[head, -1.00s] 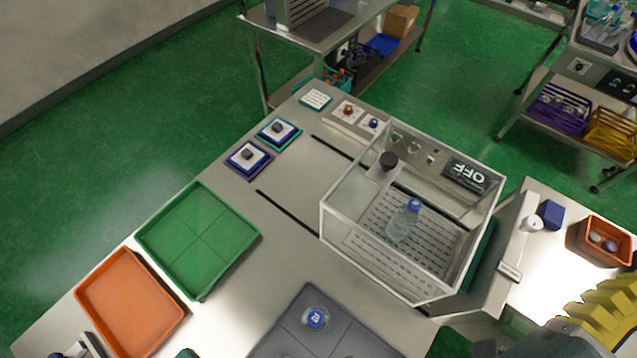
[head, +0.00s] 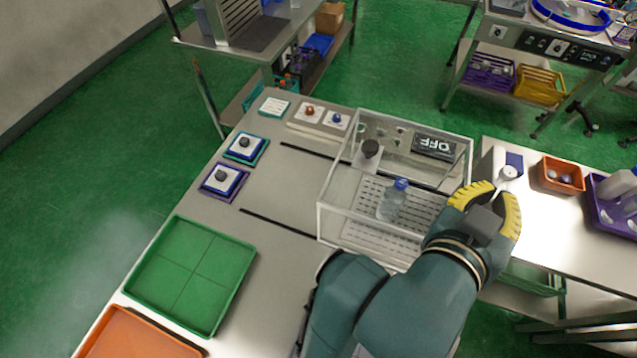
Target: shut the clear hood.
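The clear hood (head: 335,222) is a see-through box with pale edges on the bench, right of centre in the head view. A capped bottle (head: 393,200) stands inside its outline on a slotted floor. A black knob (head: 371,148) shows near its back left; I cannot tell which part carries it. A panel reading OFF (head: 433,146) shows through at the back. Whether the hood's top is covered is unclear. My gripper (head: 501,190) has yellow fingers spread apart, just right of the hood and near a small white cylinder (head: 508,172). No contact is clear. My arm hides the hood's lower right.
Two button blocks (head: 223,181) (head: 245,147) and indicator plates (head: 310,112) line the bench's back left. A green tray (head: 190,275) and an orange tray (head: 135,338) lie at front left. An orange bin (head: 561,175) and a purple bin (head: 612,205) stand right. Bench between green tray and hood is clear.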

